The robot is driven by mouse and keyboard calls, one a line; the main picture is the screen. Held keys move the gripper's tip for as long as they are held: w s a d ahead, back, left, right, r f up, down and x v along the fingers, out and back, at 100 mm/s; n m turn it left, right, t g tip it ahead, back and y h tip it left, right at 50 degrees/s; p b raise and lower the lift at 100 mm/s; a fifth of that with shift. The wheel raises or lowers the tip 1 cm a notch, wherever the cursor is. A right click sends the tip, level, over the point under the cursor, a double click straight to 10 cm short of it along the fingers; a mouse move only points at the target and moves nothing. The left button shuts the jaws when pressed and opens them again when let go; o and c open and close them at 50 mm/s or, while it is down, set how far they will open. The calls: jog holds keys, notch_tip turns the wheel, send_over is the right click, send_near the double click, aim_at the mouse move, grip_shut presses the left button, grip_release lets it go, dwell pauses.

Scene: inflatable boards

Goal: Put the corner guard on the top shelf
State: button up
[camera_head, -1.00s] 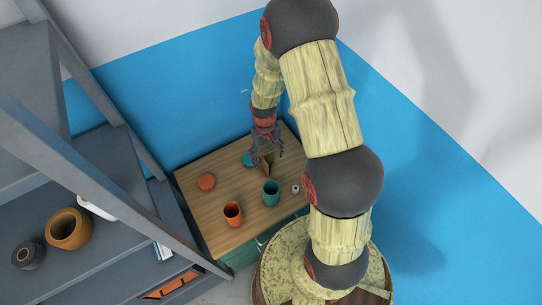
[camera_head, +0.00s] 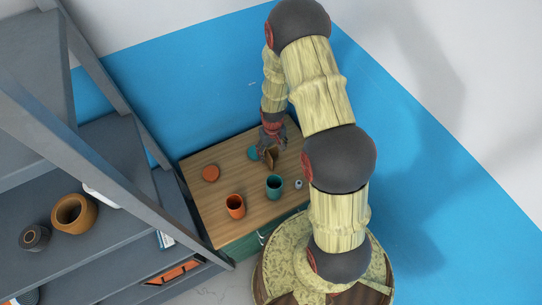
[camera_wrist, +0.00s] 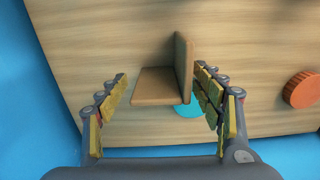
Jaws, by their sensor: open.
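The corner guard is a brown L-shaped piece (camera_wrist: 160,85) standing on the wooden cabinet top; in the head view it (camera_head: 271,158) is partly hidden by my gripper. My gripper (camera_head: 270,147) is over the cabinet top. In the wrist view its fingers (camera_wrist: 165,95) are open, one on each side of the corner guard, with a gap on the left; whether the right finger touches it I cannot tell. The grey shelf unit (camera_head: 100,255) stands at the left in the head view, with a sloping post in front of its boards.
On the cabinet top (camera_head: 215,170) are an orange cup (camera_head: 235,206), a teal cup (camera_head: 274,187), an orange disc (camera_head: 210,173), a teal disc (camera_head: 253,153) and a small grey item (camera_head: 298,184). A brown pot (camera_head: 73,214) and a dark round item (camera_head: 34,238) sit on a shelf board.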

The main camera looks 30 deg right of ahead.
jog(key=shift+c, duration=1.1)
jog(key=c, duration=1)
